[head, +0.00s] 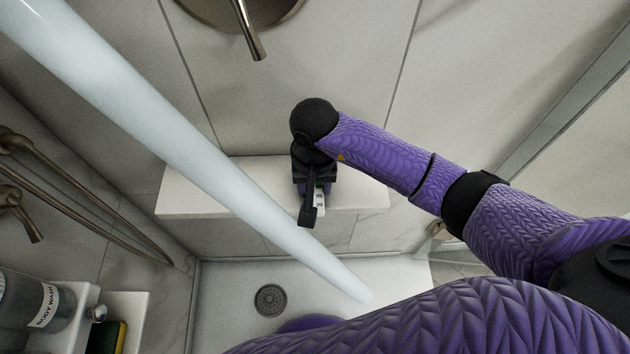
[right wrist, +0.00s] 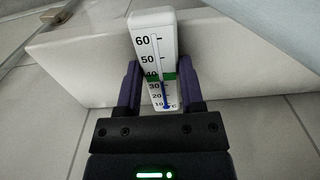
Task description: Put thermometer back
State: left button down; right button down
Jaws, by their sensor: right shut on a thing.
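The thermometer (right wrist: 155,50) is a white strip with black numbers, a green band and a blue column. In the right wrist view it sits between the two fingers of my right gripper (right wrist: 158,90), which is shut on it. In the head view my right gripper (head: 310,205) is over the white ledge (head: 190,190), and only a small part of the thermometer (head: 320,202) shows beside the black finger. I cannot tell whether the thermometer touches the ledge. My left gripper is not in view.
A long pale tube (head: 180,130) crosses the head view diagonally. A body wash bottle (head: 35,305) stands at the lower left near a yellow and dark sponge (head: 107,338). A drain (head: 270,300) is in the floor. A metal tap handle (head: 248,30) is on the wall above.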

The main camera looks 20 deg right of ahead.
jog(key=shift+f, duration=0.15)
jog(key=c, duration=0.7)
grip_release()
jog(key=shift+f, duration=0.1)
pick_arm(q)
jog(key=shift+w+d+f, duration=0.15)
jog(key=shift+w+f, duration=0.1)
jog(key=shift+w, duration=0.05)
pick_arm(e)
jog(key=o, duration=0.5)
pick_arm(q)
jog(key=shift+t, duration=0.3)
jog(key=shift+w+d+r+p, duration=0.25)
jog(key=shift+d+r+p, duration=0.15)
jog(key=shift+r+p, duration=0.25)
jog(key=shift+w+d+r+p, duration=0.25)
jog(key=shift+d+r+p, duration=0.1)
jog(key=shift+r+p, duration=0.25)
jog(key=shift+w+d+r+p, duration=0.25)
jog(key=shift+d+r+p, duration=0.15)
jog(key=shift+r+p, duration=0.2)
pick_arm(e)
jog(key=shift+r, duration=6.3)
